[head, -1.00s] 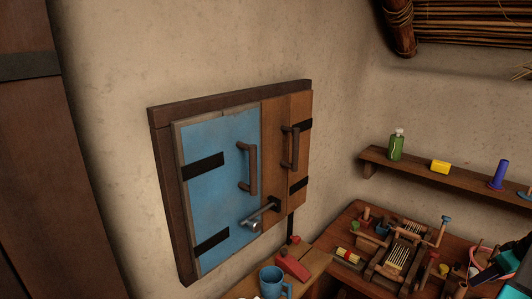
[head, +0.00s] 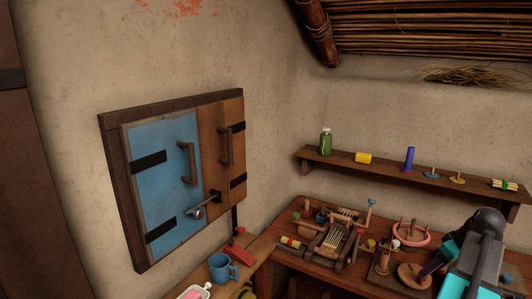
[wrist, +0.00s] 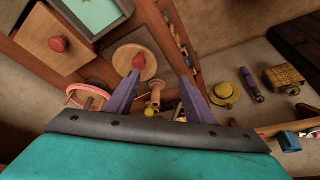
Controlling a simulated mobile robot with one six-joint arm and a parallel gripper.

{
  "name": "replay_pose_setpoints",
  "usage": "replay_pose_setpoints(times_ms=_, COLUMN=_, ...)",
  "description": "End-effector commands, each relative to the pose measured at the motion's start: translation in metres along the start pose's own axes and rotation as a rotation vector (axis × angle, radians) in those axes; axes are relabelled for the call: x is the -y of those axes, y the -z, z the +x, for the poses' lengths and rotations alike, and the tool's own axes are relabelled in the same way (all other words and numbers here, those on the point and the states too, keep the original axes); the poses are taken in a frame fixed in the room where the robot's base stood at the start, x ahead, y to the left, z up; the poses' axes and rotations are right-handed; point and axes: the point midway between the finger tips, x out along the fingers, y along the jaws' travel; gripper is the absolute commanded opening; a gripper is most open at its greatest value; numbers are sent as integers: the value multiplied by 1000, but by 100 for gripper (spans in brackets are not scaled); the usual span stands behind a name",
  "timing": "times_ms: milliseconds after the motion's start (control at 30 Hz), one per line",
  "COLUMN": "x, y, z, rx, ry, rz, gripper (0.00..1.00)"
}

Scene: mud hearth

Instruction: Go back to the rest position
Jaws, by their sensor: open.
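My gripper (wrist: 160,78) shows in the wrist view with its two purple fingers spread apart and nothing between them. Beyond the fingers lie a round wooden disc (wrist: 138,60) and a wooden spool-like piece (wrist: 154,95); I cannot tell how far off they are. In the head view my teal and dark arm is at the lower right, over the right part of the wooden bench (head: 345,279). The gripper's fingertips are hard to make out there.
A wall cupboard with a blue door (head: 165,180) and a brown door (head: 225,150) is at the left, both closed. A blue mug (head: 222,269) stands below it. A wooden device (head: 330,238) and a pink ring (head: 410,238) are on the bench. A shelf (head: 400,172) holds small items.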

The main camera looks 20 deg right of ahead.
Motion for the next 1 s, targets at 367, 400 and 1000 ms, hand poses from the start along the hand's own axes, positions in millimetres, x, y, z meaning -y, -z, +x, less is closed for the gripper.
replay_pose_setpoints(times_ms=367, x=10, y=15, z=8, rx=1, ry=13, rz=-26, gripper=49)
replay_pose_setpoints(times_ms=400, x=13, y=17, z=11, rx=2, ry=18, rz=-32, gripper=49)
replay_pose_setpoints(times_ms=1000, x=108, y=70, z=115, rx=59, ry=182, rz=-172, gripper=49)
